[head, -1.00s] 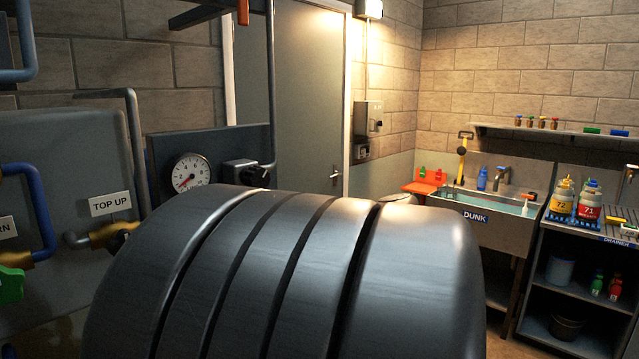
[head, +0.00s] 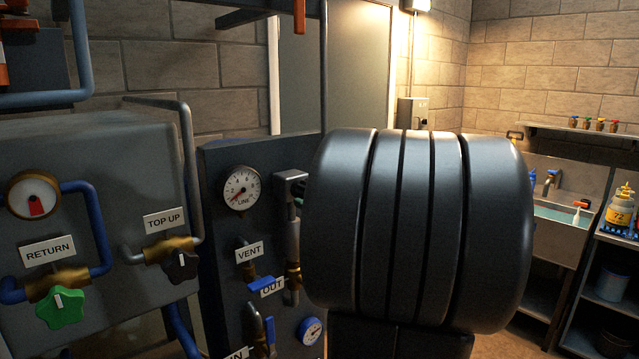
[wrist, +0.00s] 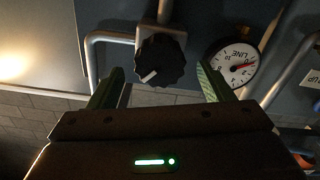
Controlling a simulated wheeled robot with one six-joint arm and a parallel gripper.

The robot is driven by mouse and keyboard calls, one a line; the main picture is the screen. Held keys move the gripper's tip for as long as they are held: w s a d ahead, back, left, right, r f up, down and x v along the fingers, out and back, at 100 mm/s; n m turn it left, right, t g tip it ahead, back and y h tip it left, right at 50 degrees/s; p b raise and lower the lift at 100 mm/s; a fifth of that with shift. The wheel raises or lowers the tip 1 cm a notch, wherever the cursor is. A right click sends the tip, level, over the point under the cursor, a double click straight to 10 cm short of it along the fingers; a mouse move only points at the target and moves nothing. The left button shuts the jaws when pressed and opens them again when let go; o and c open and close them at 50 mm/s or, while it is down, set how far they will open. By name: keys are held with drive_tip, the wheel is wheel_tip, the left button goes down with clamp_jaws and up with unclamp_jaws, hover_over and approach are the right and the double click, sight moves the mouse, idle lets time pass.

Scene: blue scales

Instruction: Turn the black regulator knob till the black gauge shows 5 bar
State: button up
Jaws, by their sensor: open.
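The black regulator knob (wrist: 165,48) shows in the wrist view, ribbed, with a white mark pointing down-left. It is on a grey fitting. My gripper (wrist: 161,66) is open, its green fingers either side of the knob in the picture, with gaps. I cannot tell how far their tips reach. The dark-rimmed LINE gauge (head: 242,188) is on the dark panel in the head view. Its red needle points lower left, near the low end of the scale. The gauge is also in the wrist view (wrist: 232,65). In the head view my arm hides the knob and gripper.
Grey pipes bend past the knob and gauge. Below the gauge are VENT (head: 249,251) and OUT (head: 272,287) labels, blue-handled valves and a blue-rimmed gauge (head: 311,331). A grey tank (head: 85,215) with a green RETURN handle (head: 62,308) stands left. A sink (head: 567,225) is far right.

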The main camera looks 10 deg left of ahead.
drive_tip(key=shift+p+x, duration=0.55)
drive_tip(key=shift+x, duration=1.5)
drive_tip(key=c, duration=1)
drive_tip(key=shift+f+b, duration=0.35)
drive_tip(key=shift+b, duration=0.65)
drive_tip(key=shift+m+b, duration=0.4)
drive_tip(key=shift+b, duration=0.8)
drive_tip(key=shift+m+b, duration=0.4)
drive_tip(key=shift+b, duration=0.65)
drive_tip(key=shift+r+m+b, duration=0.25)
drive_tip(key=shift+m+b, duration=1.2)
drive_tip(key=shift+m, duration=0.15)
drive_tip(key=shift+d, duration=0.1)
drive_tip(key=o, duration=1)
